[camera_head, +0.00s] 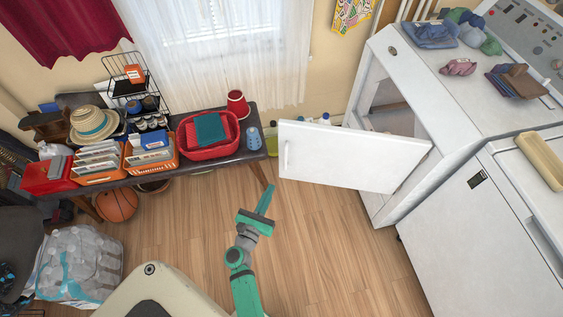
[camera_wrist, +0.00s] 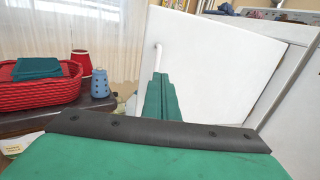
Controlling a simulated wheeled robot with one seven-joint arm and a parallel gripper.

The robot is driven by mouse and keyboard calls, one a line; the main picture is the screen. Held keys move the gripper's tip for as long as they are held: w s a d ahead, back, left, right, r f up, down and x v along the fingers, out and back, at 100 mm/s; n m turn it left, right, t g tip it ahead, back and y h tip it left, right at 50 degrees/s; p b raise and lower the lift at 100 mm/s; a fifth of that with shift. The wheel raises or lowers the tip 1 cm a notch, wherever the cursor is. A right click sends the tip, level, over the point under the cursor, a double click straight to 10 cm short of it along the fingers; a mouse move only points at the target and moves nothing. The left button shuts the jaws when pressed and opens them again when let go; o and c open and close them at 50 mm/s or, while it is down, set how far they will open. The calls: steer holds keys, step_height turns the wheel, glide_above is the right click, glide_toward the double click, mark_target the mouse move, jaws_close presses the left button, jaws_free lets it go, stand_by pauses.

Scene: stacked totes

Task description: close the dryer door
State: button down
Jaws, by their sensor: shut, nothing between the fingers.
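The dryer door (camera_head: 345,156) is a white panel standing wide open, swung out to the left from the white dryer (camera_head: 440,80). A white handle (camera_head: 286,157) is near its free left edge. The dryer's opening (camera_head: 390,108) shows behind the door. My green gripper (camera_head: 265,201) is shut and empty, in front of and below the door's handle end; I cannot tell whether it touches the door. In the wrist view the shut fingers (camera_wrist: 161,100) point up toward the door (camera_wrist: 215,65), close to its handle (camera_wrist: 157,55).
A second white appliance (camera_head: 480,230) stands at right. A basketball (camera_head: 116,203) and bottle pack (camera_head: 80,262) lie left. Wood floor below the door is clear.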

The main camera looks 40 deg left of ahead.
steer(key=x, duration=1.4)
steer(key=shift+a, duration=0.3)
steer(key=shift+f, duration=0.15)
